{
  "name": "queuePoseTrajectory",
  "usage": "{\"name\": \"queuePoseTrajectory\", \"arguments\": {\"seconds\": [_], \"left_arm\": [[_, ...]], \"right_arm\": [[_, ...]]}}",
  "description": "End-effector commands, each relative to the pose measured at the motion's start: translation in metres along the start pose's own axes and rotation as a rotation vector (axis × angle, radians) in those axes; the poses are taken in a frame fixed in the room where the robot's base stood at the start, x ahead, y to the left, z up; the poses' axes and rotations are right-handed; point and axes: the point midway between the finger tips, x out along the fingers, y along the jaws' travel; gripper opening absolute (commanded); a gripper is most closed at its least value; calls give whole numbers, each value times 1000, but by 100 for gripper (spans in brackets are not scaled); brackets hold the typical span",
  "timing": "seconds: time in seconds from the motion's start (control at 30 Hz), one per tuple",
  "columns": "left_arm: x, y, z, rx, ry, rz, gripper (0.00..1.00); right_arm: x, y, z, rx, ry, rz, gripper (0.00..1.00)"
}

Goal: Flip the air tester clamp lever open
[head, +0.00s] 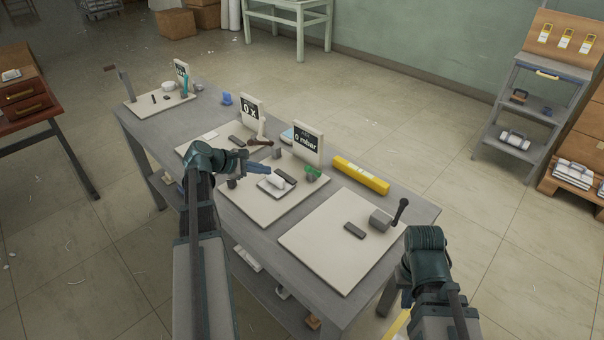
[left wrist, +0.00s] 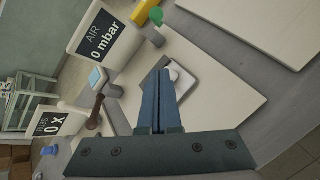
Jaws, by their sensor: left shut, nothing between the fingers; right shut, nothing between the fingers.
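The air tester is a pale board (head: 258,209) with a screen reading "0 mbar" (head: 307,143); the left wrist view shows this screen marked AIR (left wrist: 104,37). A green lever (head: 313,170) stands on a grey post at the board's back right; its green end also shows in the left wrist view (left wrist: 155,17). A white part (head: 272,183) and a dark grey block (head: 286,177) lie mid-board.
A yellow bar (head: 360,175) lies behind the boards. To the right, another board holds a grey block with a black lever (head: 401,210). To the left, a board with a "0 X" screen (head: 251,112) carries a brown lever (head: 260,142).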

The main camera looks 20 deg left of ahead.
Motion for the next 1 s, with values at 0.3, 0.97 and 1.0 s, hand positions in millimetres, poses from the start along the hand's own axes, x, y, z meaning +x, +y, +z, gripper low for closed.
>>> {"name": "queuePoseTrajectory", "arguments": {"seconds": [0.3,0.97,1.0], "left_arm": [[1,0,0,1,0,0,0],[102,0,8,3,-1,-2,0],[102,1,16,3,0,-2,0]], "right_arm": [[0,0,0,0,0,0,0],[54,-5,-3,0,0,0,0],[48,-5,-3,0,0,0,0]]}}
